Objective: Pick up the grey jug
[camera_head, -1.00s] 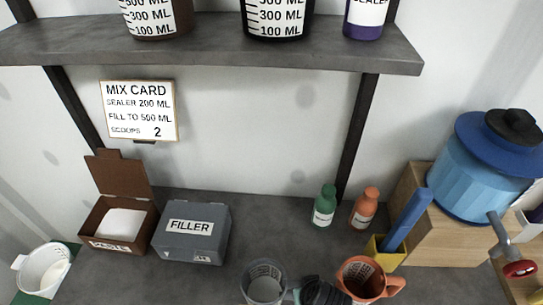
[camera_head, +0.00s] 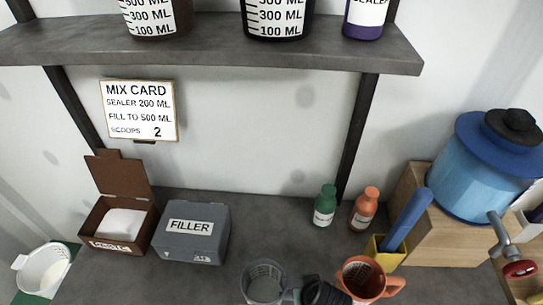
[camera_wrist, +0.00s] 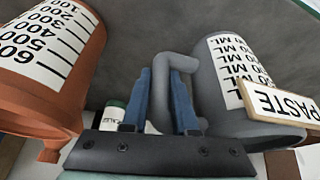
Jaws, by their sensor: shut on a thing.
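The grey jug (camera_head: 263,288) stands at the bottom edge of the head view, its open top and inside markings showing. It appears upright; its base is out of frame. In the wrist view the grey jug (camera_wrist: 217,92) is at the right, with a white measuring label. My gripper (camera_wrist: 163,88) has its two blue fingers on either side of the jug's grey handle (camera_wrist: 168,66) and is shut on it. In the head view my gripper (camera_head: 312,292) is between the grey jug and an orange jug, its fingertips mostly hidden.
The orange jug (camera_head: 367,278) is close on the right of my gripper. Green (camera_head: 325,205) and orange (camera_head: 364,209) bottles stand behind. A yellow holder (camera_head: 385,250), FILLER box (camera_head: 193,246) and open brown box (camera_head: 98,216) are nearby. A shelf (camera_head: 220,52) hangs above.

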